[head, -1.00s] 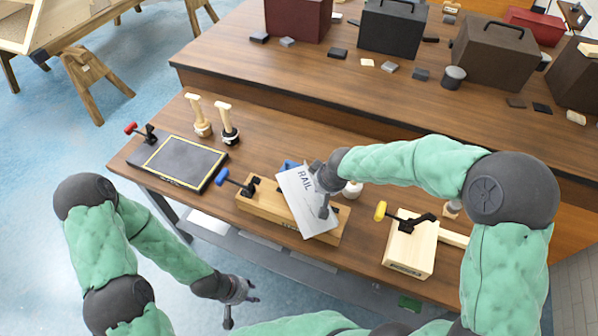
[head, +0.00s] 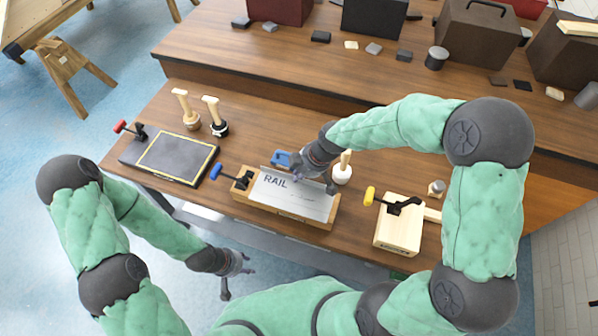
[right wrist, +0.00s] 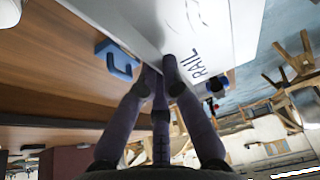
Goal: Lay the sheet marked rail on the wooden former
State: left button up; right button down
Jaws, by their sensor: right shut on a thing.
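The grey-white sheet marked RAIL (head: 290,195) is over the long wooden former (head: 327,222) in the head view, its length now running along the former. Whether it touches the wood I cannot tell. My right gripper (head: 312,182) is shut on the sheet's far edge. In the right wrist view the fingers (right wrist: 165,75) pinch the sheet (right wrist: 205,30), with the RAIL lettering beside them. My left gripper (head: 232,272) hangs empty off the table's front edge, its fingers apart.
A blue-handled clamp (head: 232,177) stands at the former's left end. A blue item (head: 281,157) and a white pot with a wooden handle (head: 343,170) are behind it. A dark yellow-edged panel (head: 172,157) lies left; a wooden block with a yellow-handled clamp (head: 398,232) is right.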

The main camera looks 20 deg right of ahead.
aim_at(299, 183)
jog(key=shift+f+b, duration=1.4)
jog(key=shift+f, duration=0.8)
jog(key=shift+f+b, duration=0.9)
jog(key=shift+f, duration=0.1)
jog(key=shift+f+b, duration=0.2)
jog(key=shift+b, duration=0.35)
jog(key=c, duration=1.3)
grip_release()
jog(key=o, duration=0.5)
jog(key=shift+s, duration=0.1)
jog(key=shift+r, duration=0.15)
